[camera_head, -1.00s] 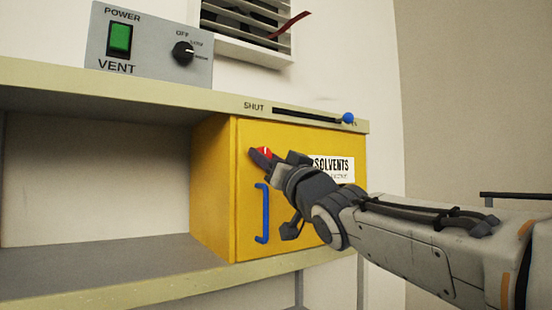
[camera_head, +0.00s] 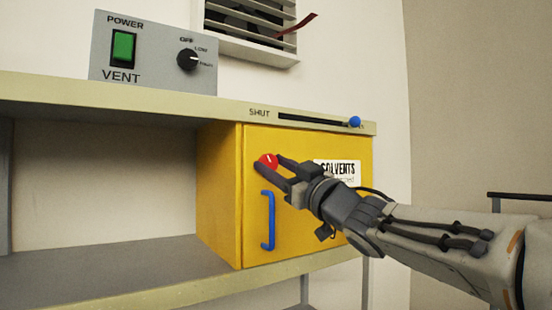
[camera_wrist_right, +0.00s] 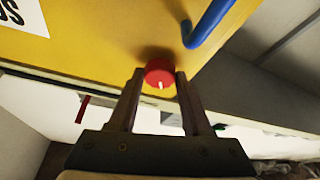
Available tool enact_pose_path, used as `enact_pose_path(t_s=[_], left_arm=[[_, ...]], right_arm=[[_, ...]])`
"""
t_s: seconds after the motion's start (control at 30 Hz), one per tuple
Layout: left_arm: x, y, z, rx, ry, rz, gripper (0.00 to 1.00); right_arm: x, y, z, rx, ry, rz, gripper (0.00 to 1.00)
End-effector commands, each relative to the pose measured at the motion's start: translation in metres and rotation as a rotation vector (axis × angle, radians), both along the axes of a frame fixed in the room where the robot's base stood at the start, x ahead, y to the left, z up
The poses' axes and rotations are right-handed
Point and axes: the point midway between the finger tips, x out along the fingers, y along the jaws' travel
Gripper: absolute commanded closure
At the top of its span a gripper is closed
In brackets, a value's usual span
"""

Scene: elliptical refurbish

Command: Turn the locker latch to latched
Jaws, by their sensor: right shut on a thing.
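The locker is a yellow box (camera_head: 220,195) under the shelf, with a "SOLVENTS" label (camera_head: 338,170) on its front. The latch is a round red knob (camera_head: 268,160) near the upper left of the door, with a short white mark on it. My right gripper (camera_head: 267,164) has its fingers on either side of the knob and is shut on it. In the right wrist view the knob (camera_wrist_right: 159,74) sits between the two fingertips (camera_wrist_right: 160,78), its white mark facing the gripper's palm. My left gripper is in neither current view.
A blue handle (camera_head: 267,220) is on the door just below the knob. Above are a slider with a blue knob (camera_head: 355,122) and a grey vent control box (camera_head: 155,55). The shelf space left of the locker is empty.

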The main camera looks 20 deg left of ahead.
Motion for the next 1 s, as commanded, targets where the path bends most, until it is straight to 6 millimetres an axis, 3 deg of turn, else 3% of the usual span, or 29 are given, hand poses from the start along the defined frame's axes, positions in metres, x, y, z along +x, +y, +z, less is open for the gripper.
enact_pose_path(t_s=[1.0], left_arm=[[0.000, 0.000, 0.064, 0.000, -0.001, -0.011, 1.00]], right_arm=[[0.004, -0.003, 0.006, -0.566, -0.722, -0.002, 1.00]])
